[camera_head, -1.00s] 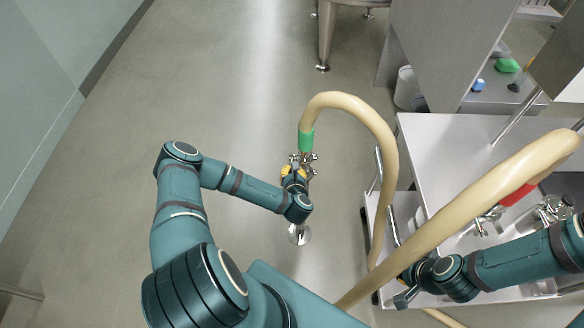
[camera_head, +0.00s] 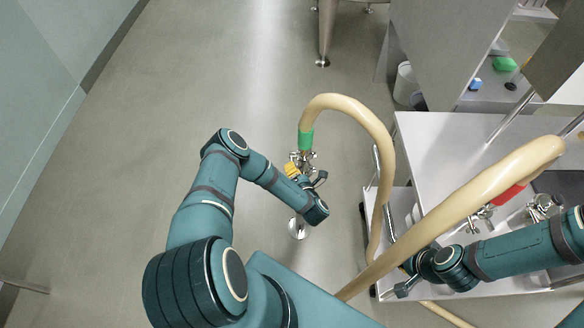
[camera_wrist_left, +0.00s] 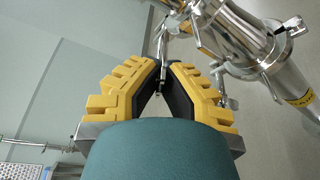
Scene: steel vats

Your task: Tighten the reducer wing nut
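The hose's green-banded end (camera_head: 306,140) meets steel clamp fittings (camera_head: 306,156) on an upright steel pipe in the head view. In the left wrist view the steel reducer (camera_wrist_left: 262,42) runs across the upper right. My left gripper (camera_head: 293,168) is at these fittings, tilted, its wrist to the lower right. Its yellow fingers (camera_wrist_left: 163,68) lean together, tips close, around a thin metal piece that looks like the wing nut (camera_wrist_left: 161,75); contact is partly hidden. My right gripper (camera_head: 404,290) is low by the hose and cart; its fingers are too small to read.
The beige hose (camera_head: 383,150) arches from the fittings toward the cart and another length crosses in front of it. A steel cart (camera_head: 440,140) stands at right. A red-banded hose end (camera_head: 507,194) lies above it. Floor at left is free.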

